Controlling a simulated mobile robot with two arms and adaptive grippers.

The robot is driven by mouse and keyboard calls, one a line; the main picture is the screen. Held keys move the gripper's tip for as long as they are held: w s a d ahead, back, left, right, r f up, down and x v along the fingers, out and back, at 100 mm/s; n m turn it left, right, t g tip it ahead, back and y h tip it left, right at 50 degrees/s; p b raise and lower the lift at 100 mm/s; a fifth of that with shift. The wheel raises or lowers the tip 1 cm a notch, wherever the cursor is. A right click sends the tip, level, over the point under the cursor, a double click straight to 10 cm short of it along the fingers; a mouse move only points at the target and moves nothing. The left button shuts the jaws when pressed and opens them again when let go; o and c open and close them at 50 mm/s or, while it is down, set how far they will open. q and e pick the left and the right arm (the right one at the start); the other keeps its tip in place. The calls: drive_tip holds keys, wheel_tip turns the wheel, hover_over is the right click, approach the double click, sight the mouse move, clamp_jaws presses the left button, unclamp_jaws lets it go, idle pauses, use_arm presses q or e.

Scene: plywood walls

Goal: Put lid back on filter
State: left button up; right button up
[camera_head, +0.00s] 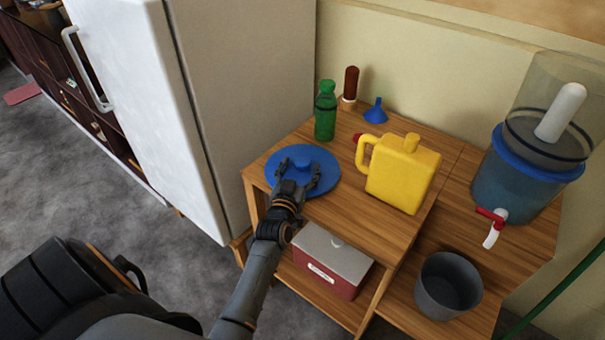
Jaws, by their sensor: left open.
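The blue round lid (321,161) lies flat on the left part of the wooden table, with a small knob near its middle. My left gripper (298,177) is over the lid, its open fingers on either side of the knob; I cannot tell whether they touch it. The water filter (518,185) stands at the right, with a blue lower body, a clear upper container holding a white cylinder, and a red and white tap. Its top is uncovered. My right gripper is not in view.
A yellow jug (402,178) stands between lid and filter. A green bottle (325,112), a brown-handled brush (350,86) and a blue funnel (375,110) stand behind. A grey bucket (447,286) is below the tap, a red box (330,262) on the lower shelf, a white fridge (150,100) at left.

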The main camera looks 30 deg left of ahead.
use_arm(q)
drive_tip(key=c, duration=1.3)
drive_tip(key=shift+r, duration=0.1)
drive_tip(key=shift+c, duration=0.7)
drive_tip(key=shift+r, duration=0.1)
